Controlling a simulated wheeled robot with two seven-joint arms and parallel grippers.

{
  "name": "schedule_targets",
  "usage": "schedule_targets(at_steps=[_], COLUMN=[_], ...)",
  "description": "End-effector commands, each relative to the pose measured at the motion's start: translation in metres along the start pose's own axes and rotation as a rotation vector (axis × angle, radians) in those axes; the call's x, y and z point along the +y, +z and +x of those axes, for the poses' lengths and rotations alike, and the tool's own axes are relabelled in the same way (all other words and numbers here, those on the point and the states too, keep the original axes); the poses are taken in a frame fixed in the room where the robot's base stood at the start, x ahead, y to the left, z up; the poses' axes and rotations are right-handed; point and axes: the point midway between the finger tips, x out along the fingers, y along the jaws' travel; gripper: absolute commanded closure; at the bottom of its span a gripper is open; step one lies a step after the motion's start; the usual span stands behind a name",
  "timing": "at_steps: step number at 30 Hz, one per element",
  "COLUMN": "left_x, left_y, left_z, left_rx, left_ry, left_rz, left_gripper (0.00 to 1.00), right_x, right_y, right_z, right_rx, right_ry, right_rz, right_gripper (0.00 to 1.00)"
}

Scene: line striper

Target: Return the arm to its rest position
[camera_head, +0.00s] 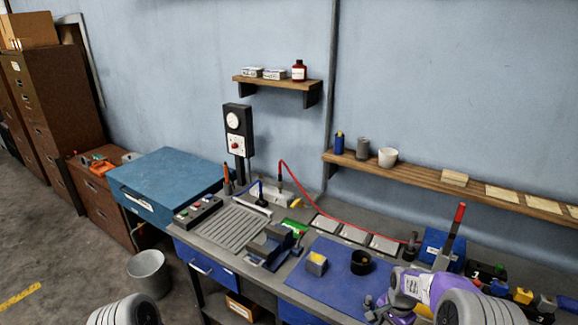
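My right arm (474,306) comes in at the lower right, over the front of the workbench. It has grey ribbed and purple links. My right gripper (376,310) is at the bottom edge, at the front edge of the blue mat (336,270). It is small and partly cut off, so its opening cannot be made out. My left gripper is out of the picture.
On the bench are a small vise (272,247), a yellow-grey block (317,263), a black cup (361,262) and a red-handled lever (450,236). Coloured parts (523,296) crowd the right end. A metal bucket (149,272) stands on the floor, with free floor to its left.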

Motion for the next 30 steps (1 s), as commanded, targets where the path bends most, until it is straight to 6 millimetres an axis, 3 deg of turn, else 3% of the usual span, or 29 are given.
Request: schedule_targets(at_steps=[1,8,11,14,18,21,24,30], left_x=[-0.003,-0.011,-0.017,-0.024,-0.036,-0.041,-0.045,-0.046], left_y=[-0.002,-0.003,-0.003,-0.004,-0.006,-0.007,-0.007,-0.007], left_z=[0.009,0.031,0.045,0.064,0.096,0.111,0.12,0.123], left_rx=[0.003,0.004,0.003,0.002,0.003,0.003,0.003,0.003], left_ry=[0.0,0.0,0.0,0.0,0.0,0.0,0.0,0.0], left_rz=[0.0,0.0,0.0,0.0,0.0,0.0,0.0,0.0], left_gripper=[0.62,0.62,0.62,0.62,0.62,0.62,0.62,0.62], right_x=[0.001,0.005,0.012,0.024,0.05,0.067,0.079,0.087], right_y=[0.007,0.048,0.076,0.117,0.186,0.225,0.25,0.266], right_z=[0.021,0.098,0.14,0.192,0.26,0.285,0.297,0.3], right_rx=[-0.011,-0.06,-0.088,-0.123,-0.163,-0.172,-0.17,-0.162], right_ry=[-0.004,-0.049,-0.078,-0.119,-0.197,-0.246,-0.279,-0.304], right_rz=[-0.028,-0.183,-0.27,-0.381,-0.553,-0.65,-0.714,-0.762], right_gripper=[0.47,0.47,0.47,0.47,0.47,0.47,0.47,0.47])
